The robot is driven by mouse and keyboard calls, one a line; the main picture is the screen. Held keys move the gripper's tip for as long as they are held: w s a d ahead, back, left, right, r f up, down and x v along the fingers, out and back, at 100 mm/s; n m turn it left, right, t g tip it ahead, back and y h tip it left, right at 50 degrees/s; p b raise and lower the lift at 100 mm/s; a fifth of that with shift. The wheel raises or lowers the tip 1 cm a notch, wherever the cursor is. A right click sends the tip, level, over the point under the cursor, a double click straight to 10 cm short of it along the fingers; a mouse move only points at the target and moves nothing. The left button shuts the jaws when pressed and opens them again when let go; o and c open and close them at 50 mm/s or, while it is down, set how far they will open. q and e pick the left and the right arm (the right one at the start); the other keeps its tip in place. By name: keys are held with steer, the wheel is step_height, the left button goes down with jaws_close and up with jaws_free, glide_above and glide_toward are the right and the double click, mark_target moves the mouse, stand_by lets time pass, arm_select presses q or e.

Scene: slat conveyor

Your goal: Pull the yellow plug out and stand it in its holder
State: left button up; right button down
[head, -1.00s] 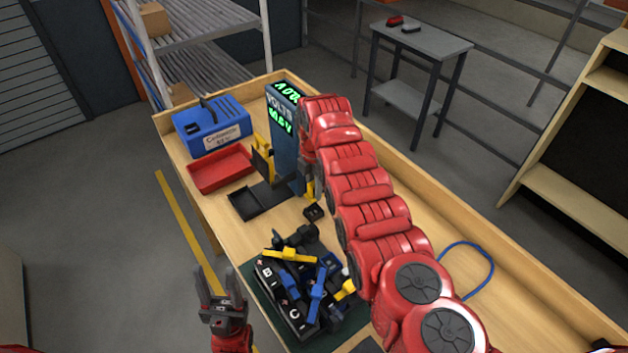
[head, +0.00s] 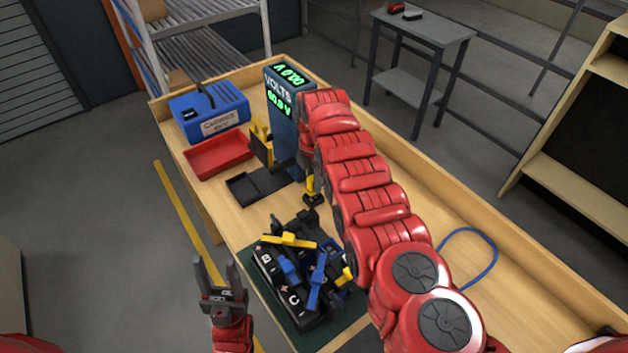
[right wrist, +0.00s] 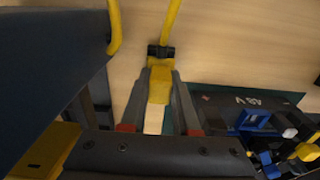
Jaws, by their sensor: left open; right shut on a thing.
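The yellow plug (head: 312,185) is at the end of my right arm, beside the blue meter. My right gripper (right wrist: 162,78) is shut on it; the plug (right wrist: 160,88) shows between the fingers in the right wrist view. In the head view my arm hides most of this gripper. The small black holder (head: 313,201) is directly below the plug's lower end. I cannot tell whether the plug is inside it or just above it. My left gripper (head: 220,275) is open and empty, left of the table's near end.
A black block with blue and yellow levers (head: 300,275) lies on a green mat. The blue meter (head: 283,110) stands behind a black tray (head: 245,190). A red bin (head: 218,157) and blue case (head: 210,112) are at left. A blue cable loop (head: 470,232) lies at right.

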steer(key=shift+f+b, duration=1)
steer(key=shift+f, duration=0.15)
steer(key=c, duration=0.6)
jaws_free()
steer(key=shift+r, duration=0.1)
step_height(320, 180, up, 8)
steer(key=b, duration=0.3)
steer(key=shift+r, duration=0.1)
step_height(320, 180, up, 4)
steer(key=shift+r+p, duration=0.25)
steer(key=shift+p, duration=0.35)
step_height(320, 180, up, 5)
steer(key=p, duration=0.5)
steer(key=shift+f, duration=0.15)
